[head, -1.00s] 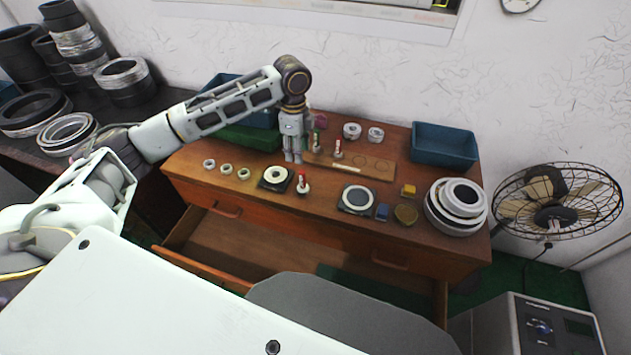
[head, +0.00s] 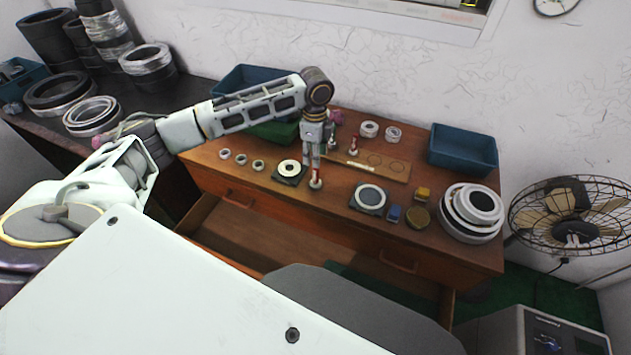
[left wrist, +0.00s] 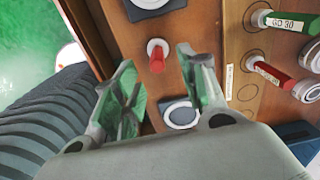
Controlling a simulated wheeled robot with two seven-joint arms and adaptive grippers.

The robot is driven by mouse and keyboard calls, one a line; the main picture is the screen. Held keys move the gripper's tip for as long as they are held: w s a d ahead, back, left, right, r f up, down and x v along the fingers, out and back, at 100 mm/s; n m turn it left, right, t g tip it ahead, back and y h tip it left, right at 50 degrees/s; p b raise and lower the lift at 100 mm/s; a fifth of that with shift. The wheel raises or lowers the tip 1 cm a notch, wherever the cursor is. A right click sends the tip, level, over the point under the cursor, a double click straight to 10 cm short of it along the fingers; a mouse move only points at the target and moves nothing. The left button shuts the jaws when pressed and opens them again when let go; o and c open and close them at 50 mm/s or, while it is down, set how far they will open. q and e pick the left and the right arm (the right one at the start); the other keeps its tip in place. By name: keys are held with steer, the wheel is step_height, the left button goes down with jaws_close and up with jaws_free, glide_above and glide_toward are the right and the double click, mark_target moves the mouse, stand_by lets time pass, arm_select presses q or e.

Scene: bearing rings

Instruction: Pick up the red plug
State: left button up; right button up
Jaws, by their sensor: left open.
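A red plug (head: 317,175) with a white round base stands upright near the cabinet top's front edge. In the left wrist view the red plug (left wrist: 157,60) shows between my finger tips. My left gripper (head: 312,164) points down just above and behind it. It is open and empty, with the fingers (left wrist: 157,72) apart; I cannot tell whether they reach the plug's height. A second red plug (head: 353,146), lettered in the left wrist view (left wrist: 273,73), stands on the wooden board beside a green one (left wrist: 283,23). My right gripper is out of view.
A black plate with a white ring (head: 289,169) lies left of the plug; another plate with a ring (head: 369,197) lies to the right. Small rings (head: 241,160), a blue block (head: 394,213), stacked rings (head: 473,210) and a blue bin (head: 463,152) surround them. A drawer (head: 250,240) stands open in front.

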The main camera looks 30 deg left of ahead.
mark_target(316, 175)
arm_select(q)
steer(key=shift+f, duration=2.2)
steer(key=shift+d, duration=0.1)
steer(key=shift+s+d+f, duration=0.1)
steer(key=shift+s+f, duration=0.05)
steer(key=shift+f, duration=0.85)
steer(key=shift+s+d+f, duration=0.1)
steer(key=shift+f, duration=1.4)
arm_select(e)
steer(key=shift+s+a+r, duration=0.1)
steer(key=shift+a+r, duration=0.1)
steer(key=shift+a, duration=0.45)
arm_select(q)
steer(key=shift+c, duration=0.3)
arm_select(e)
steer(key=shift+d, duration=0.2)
arm_select(q)
jaws_close()
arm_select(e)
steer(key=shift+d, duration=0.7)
